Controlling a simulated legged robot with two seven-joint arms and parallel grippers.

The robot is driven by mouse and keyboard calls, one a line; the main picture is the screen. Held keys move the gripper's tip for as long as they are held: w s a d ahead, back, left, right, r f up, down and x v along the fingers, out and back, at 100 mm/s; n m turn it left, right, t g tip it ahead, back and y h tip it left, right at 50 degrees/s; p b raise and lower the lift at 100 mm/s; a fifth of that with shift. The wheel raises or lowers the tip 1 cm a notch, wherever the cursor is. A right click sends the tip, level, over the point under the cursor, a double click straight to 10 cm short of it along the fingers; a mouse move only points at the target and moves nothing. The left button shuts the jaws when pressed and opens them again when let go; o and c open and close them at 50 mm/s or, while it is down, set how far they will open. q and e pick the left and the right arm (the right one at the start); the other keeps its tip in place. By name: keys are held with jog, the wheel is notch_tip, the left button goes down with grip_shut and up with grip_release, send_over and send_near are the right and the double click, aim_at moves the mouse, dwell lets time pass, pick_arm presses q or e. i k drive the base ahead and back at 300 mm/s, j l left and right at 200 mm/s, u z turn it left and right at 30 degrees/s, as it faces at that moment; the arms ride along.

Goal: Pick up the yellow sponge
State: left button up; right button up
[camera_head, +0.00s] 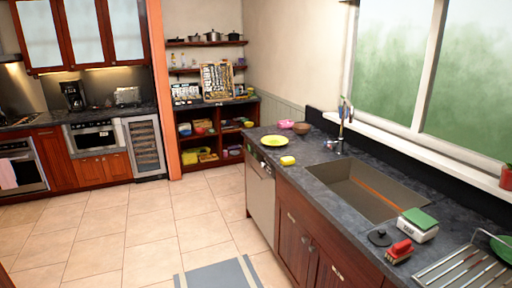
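A small yellow sponge (288,160) lies on the dark stone counter, at the near left of the sink. A flat yellow-green plate (274,141) lies just behind it and to its left, apart from it. Neither of my grippers shows in the head view. Nothing is touching the sponge, and its top is fully visible.
The sink (366,188) is right of the sponge, with a faucet (341,130) behind it. A scale (418,225), a red brush (399,251) and a drying rack (470,270) are on the near counter. Pink (286,124) and brown (301,128) bowls stand behind.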

aim_at(287, 161)
jog(key=i+j, duration=0.2)
jog(key=i, duration=0.35)
jog(key=i+j+u, duration=0.1)
jog(key=i, duration=0.5)
jog(key=i+j, duration=0.25)
jog(key=i, duration=0.3)
jog(key=i+j+u, duration=0.1)
jog(key=i, duration=0.5)
